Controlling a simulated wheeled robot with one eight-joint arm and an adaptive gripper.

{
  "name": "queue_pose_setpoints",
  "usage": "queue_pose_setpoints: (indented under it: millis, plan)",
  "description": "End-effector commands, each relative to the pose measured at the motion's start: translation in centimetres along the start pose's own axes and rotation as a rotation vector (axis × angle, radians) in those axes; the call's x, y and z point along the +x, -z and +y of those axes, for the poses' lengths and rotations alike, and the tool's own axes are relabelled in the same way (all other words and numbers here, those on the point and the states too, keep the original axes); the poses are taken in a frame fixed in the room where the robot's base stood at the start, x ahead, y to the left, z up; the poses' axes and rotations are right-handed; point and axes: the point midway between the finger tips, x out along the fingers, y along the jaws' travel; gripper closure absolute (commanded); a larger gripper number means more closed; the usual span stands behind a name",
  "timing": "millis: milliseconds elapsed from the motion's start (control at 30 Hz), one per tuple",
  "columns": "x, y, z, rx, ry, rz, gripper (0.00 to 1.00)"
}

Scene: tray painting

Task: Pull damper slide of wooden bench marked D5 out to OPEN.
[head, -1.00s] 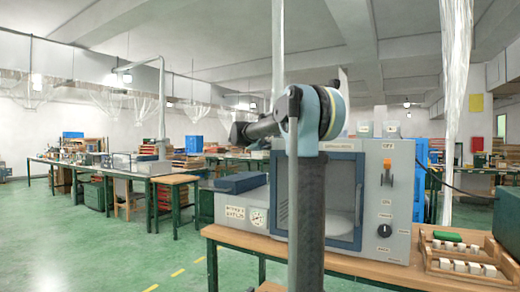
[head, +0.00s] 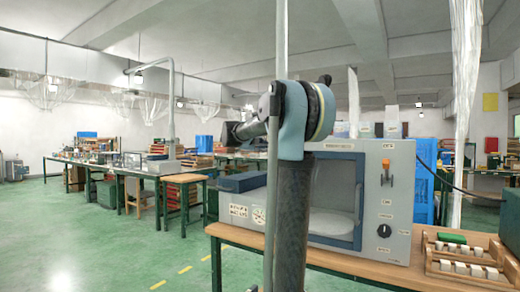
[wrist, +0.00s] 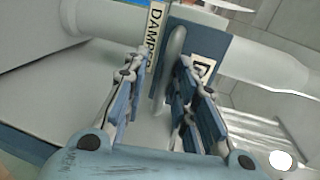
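In the wrist view a grey duct (wrist: 255,65) carries a dark blue plate (wrist: 212,47) with a "DAMPER" label (wrist: 155,35) and a second, partly hidden label starting with "D" (wrist: 203,70). A grey rounded tab (wrist: 175,48) stands out between the labels. My gripper (wrist: 158,85) has its fingers apart, one on each side of the tab. I cannot tell whether either finger touches it. The full bench mark and the OPEN mark are not readable. In the head view my arm hides the gripper and the slide.
A grey oven-like cabinet (head: 395,165) with a window and knob stands on a wooden table (head: 232,234) at front right. A wooden rack of white blocks (head: 432,263) is beside it. Green-legged benches (head: 118,170) stand at left. Green floor (head: 90,240) is clear at front left.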

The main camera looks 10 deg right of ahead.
Motion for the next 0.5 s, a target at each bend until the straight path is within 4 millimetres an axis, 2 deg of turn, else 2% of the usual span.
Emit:
queue_pose_setpoints:
  millis: [333,500]
  plan:
    - [0.3,0.3,-0.3,0.0,0.003,0.005,0.69]
    - [-1.1,0.2,-0.3,-0.001,0.003,0.003,0.69]
